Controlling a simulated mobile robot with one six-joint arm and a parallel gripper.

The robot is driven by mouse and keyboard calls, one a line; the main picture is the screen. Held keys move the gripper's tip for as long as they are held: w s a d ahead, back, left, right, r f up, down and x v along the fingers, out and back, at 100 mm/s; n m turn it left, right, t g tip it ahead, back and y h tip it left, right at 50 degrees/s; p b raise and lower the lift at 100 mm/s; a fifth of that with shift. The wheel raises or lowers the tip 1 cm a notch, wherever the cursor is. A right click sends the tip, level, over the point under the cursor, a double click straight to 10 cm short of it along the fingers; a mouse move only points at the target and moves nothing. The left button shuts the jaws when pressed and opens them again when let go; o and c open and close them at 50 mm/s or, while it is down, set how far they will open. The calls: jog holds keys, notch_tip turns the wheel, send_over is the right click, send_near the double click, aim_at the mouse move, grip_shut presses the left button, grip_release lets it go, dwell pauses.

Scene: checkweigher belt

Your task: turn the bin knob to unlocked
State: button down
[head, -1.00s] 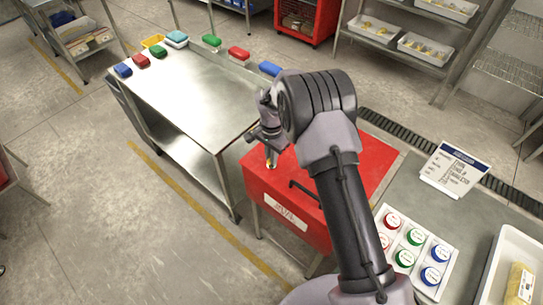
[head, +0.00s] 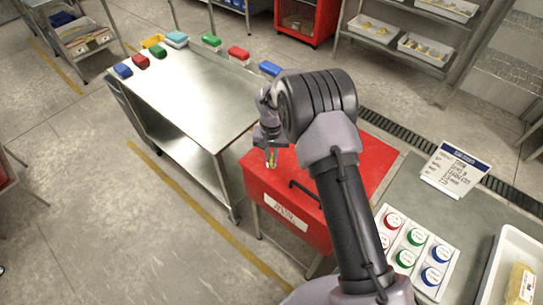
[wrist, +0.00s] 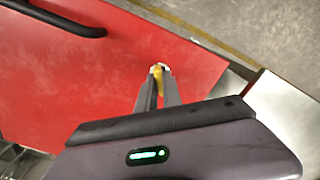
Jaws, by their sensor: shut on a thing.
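The red bin (head: 275,190) stands at the middle of the head view, with a black handle and a white label on it. Its small knob (wrist: 157,70), yellow with a pale base, sits on the red top near an edge in the wrist view. My gripper (wrist: 158,90) points down at the bin top, and its two fingers are shut on the knob. In the head view my gripper (head: 271,156) is at the top's far left part, and its fingers hide much of the knob. The knob's markings cannot be read.
A steel table (head: 190,100) with several coloured blocks stands to the left. A white panel of coloured round buttons (head: 404,240) and a sign (head: 455,168) are to the right.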

aim_at(271, 157)
jog(key=n, duration=0.5)
jog(key=shift+n, duration=0.3)
jog(key=n+p, duration=0.1)
jog(key=n, duration=0.3)
jog(key=shift+n, duration=0.6)
jog(key=c, duration=1.5)
grip_release()
jog(key=shift+r, duration=0.15)
notch_tip(271, 157, up, 17)
jog(key=p, duration=0.3)
jog(key=shift+p, duration=0.35)
